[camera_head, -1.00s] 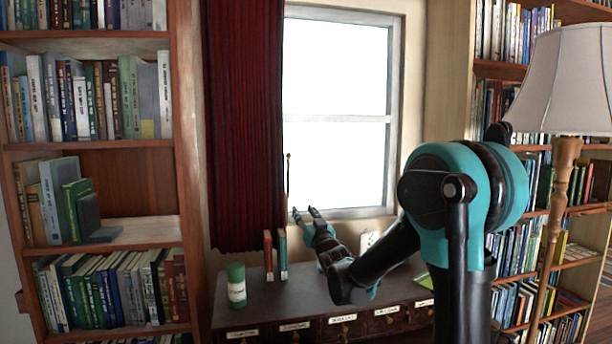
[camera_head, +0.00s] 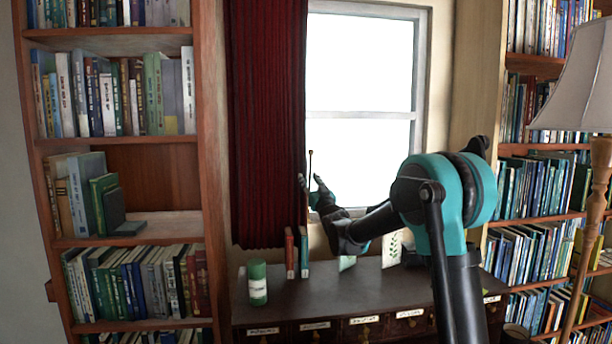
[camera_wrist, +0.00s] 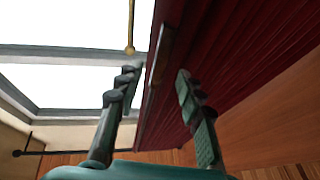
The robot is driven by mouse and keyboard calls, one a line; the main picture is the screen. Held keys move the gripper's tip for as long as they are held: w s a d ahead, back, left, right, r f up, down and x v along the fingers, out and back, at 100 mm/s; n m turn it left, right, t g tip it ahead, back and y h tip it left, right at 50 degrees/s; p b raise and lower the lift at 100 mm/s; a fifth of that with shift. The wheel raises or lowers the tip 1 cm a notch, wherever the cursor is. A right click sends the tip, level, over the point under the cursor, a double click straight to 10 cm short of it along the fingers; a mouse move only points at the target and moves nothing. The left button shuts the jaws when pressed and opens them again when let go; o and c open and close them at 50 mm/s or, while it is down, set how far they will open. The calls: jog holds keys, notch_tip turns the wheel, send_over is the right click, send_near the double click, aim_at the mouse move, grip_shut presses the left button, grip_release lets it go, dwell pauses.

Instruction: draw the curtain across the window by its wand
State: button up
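The dark red curtain (camera_head: 267,120) hangs bunched at the left side of the bright window (camera_head: 360,75). A thin upright rod with a small knob (camera_head: 309,160) shows by the curtain's right edge. In the wrist view a brass rod with a knobbed end (camera_wrist: 130,28) and a slim brown bar along the curtain edge (camera_wrist: 160,55) both show; I cannot tell which is the wand. My gripper (camera_head: 311,184) is at the curtain's edge, before the lower window. In the wrist view its fingers (camera_wrist: 157,80) are apart, with the brown bar visible between them. No grip shows.
A dark cabinet (camera_head: 340,290) with labelled drawers stands below the window. On it are a green canister (camera_head: 257,283), a red book (camera_head: 289,253) and a green book (camera_head: 304,252). Bookcases flank both sides; a floor lamp (camera_head: 585,85) stands at right.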

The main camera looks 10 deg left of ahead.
aim_at(306, 173)
jog(key=shift+x, duration=2.1)
grip_shut()
